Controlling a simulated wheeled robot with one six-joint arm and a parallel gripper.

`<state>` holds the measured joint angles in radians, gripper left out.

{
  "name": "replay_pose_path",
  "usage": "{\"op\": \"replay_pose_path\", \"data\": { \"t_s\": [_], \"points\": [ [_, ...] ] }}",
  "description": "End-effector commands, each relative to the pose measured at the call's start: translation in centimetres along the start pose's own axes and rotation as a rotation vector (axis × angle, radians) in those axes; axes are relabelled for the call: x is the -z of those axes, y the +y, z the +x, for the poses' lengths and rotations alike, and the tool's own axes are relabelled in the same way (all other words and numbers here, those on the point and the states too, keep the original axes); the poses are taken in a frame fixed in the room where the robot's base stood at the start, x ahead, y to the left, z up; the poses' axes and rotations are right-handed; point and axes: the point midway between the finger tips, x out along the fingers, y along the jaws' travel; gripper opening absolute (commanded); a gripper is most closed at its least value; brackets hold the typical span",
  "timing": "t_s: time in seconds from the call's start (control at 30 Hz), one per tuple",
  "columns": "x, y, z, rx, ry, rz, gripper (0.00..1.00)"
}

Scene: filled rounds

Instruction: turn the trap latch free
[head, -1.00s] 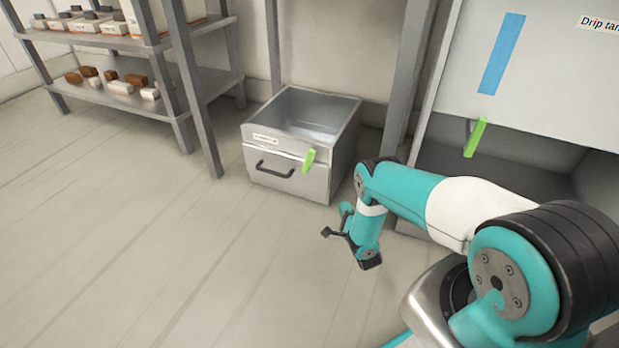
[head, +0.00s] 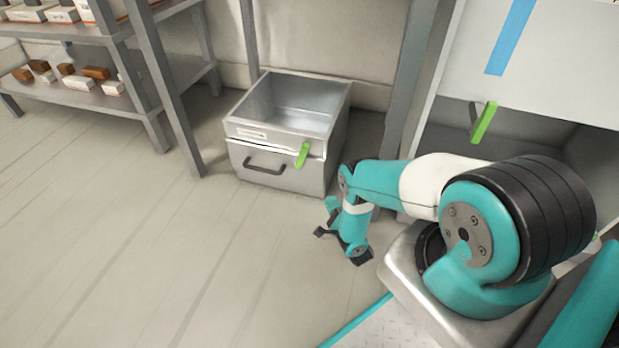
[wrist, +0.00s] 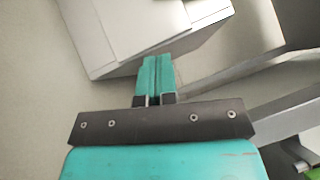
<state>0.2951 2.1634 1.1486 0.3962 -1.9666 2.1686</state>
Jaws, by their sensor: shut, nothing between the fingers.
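A grey metal box (head: 240,130), open at the top, stands on the floor in the head view. A bright green latch (head: 303,154) sits on the right of its front face, tilted a little from upright. A second green handle (head: 484,122) hangs tilted under the pale panel at the right; it is apart from the box. My gripper (wrist: 155,62) shows in the wrist view with its two teal fingers together and nothing between them. In the head view my arm hangs low, right of and in front of the box, apart from the latch. My fingertips are hard to make out there.
The box front has a dark handle (head: 264,165) and a small unreadable label. A grey shelf rack (head: 105,100) with small boxes stands at the left. A grey post (head: 409,80) rises right of the box. The floor (head: 130,250) in front is clear.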

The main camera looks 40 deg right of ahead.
Motion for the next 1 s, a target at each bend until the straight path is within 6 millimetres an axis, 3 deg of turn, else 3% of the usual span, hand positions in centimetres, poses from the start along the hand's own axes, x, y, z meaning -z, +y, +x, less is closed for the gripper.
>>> {"op": "replay_pose_path", "data": {
  "t_s": [0.17,0.6,0.8,1.0],
  "points": [
    [0.0,0.1,1.8,0.003,-0.002,0.0,0.0],
    [-0.6,0.0,10.6,0.002,-0.003,0.001,0.0],
    [-2.3,0.0,12.3,0.001,-0.001,0.001,0.0],
    [-2.9,0.0,12.8,0.0,-0.001,-0.001,0.0]
  ]
}}
